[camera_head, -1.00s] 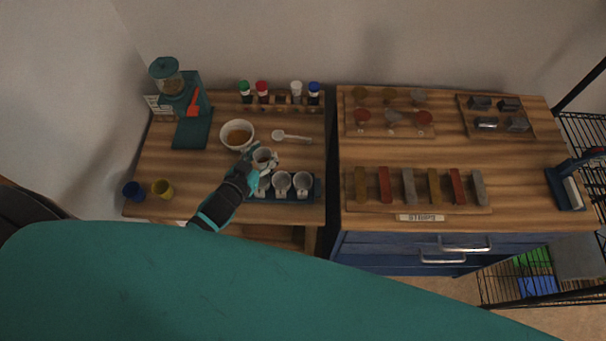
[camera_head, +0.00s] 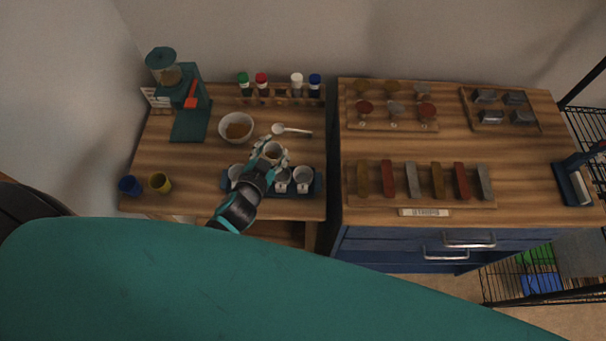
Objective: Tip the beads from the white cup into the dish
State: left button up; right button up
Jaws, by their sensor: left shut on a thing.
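The dish is a white round bowl (camera_head: 226,120) on the left wooden table, with brown contents at its bottom. My left gripper (camera_head: 270,157) is shut on a white cup (camera_head: 273,150), just right of and below the bowl in the head view. The cup looks roughly upright and apart from the bowl. Its inside looks brownish, but it is too small to tell how much it holds. My right gripper is not in view.
A dark tray (camera_head: 317,187) with several white cups lies under my left forearm. A white spoon (camera_head: 290,130) lies right of the bowl. A green grinder (camera_head: 188,100) stands behind left; blue (camera_head: 129,186) and yellow (camera_head: 160,183) cups stand front left. Bottles line the back.

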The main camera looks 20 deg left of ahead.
pick_arm(q)
jog(key=shift+d+f+m+y+b, duration=0.1)
jog(key=shift+d+m+y+b, duration=0.5)
jog(key=shift+d+m+b, duration=0.6)
jog(key=shift+d+m+y+b, duration=0.5)
jog(key=shift+d+b, duration=0.15)
jog(key=shift+d, duration=0.2)
jog(key=shift+d+f+m+t+y+b, duration=0.3)
jog(key=shift+f+m+y+b, duration=0.3)
jog(key=shift+m+b, duration=0.35)
jog(key=shift+r+m, duration=0.15)
jog(key=shift+m, duration=0.1)
jog(key=shift+d+r+m+t+y, duration=0.15)
jog(key=shift+m+t+y, duration=0.1)
jog(key=shift+m, duration=0.25)
jog(key=shift+d+r+m+t+y, duration=0.15)
jog(key=shift+m+y, duration=0.1)
jog(key=shift+m, duration=0.25)
jog(key=shift+f, duration=0.15)
jog(key=shift+d+m+b, duration=0.45)
jog(key=shift+m, duration=0.25)
jog(key=shift+d+r+m+t+y+b, duration=0.15)
jog(key=shift+m+t+y+b, duration=0.1)
jog(key=shift+m+t+b, duration=0.25)
jog(key=shift+d+r+m+t+y+b, duration=0.15)
jog(key=shift+m+t+y+b, duration=0.15)
jog(key=shift+m, duration=0.4)
